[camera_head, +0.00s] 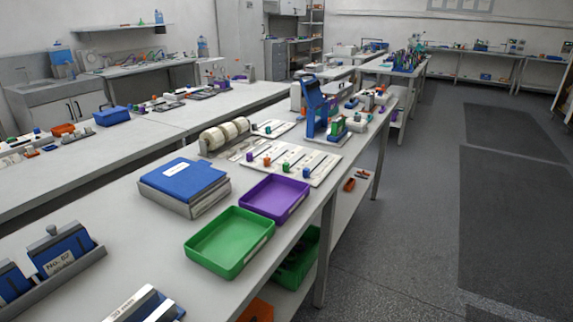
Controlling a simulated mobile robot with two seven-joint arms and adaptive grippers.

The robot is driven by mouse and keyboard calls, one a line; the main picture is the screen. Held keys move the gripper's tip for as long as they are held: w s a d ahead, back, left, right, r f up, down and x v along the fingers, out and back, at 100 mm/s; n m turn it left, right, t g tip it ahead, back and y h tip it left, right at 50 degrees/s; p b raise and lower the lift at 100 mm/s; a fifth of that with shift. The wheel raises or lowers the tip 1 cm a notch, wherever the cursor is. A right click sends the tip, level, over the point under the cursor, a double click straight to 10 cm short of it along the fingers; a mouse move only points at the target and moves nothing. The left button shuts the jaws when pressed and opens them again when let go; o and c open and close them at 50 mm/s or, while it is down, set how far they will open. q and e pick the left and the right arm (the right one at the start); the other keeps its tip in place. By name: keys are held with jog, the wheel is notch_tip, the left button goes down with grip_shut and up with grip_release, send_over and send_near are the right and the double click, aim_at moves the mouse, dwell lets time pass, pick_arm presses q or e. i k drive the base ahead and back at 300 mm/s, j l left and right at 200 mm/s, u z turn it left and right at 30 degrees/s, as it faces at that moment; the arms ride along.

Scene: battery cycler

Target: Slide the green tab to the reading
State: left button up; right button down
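A white slider board (322,163) lies on the long bench, behind the purple tray. Small coloured tabs stand along it. The green tab (286,167) is near its front edge, between an orange tab (267,161) and a blue tab (306,172). A purple tab (250,156) is at the left end. The board's markings are too small to read, so I cannot tell where the reading is. Neither of my grippers is in view.
A purple tray (275,198) and a green tray (230,242) sit in front of the board. A blue-topped stack (184,181) is to the left, with pale rolls (225,133) behind. A tall blue device (314,106) stands behind the board. Open floor (420,220) lies right.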

aim_at(285, 166)
jog(key=i+l, duration=0.15)
jog(key=l, duration=0.25)
jog(key=i+l, duration=0.15)
jog(key=l, duration=0.25)
jog(key=i+l, duration=0.15)
jog(key=l, duration=0.25)
jog(key=i+l, duration=0.15)
jog(key=l, duration=0.25)
jog(key=i+l+u, duration=0.1)
jog(key=l, duration=0.25)
jog(key=i+l, duration=0.15)
jog(key=l, duration=0.25)
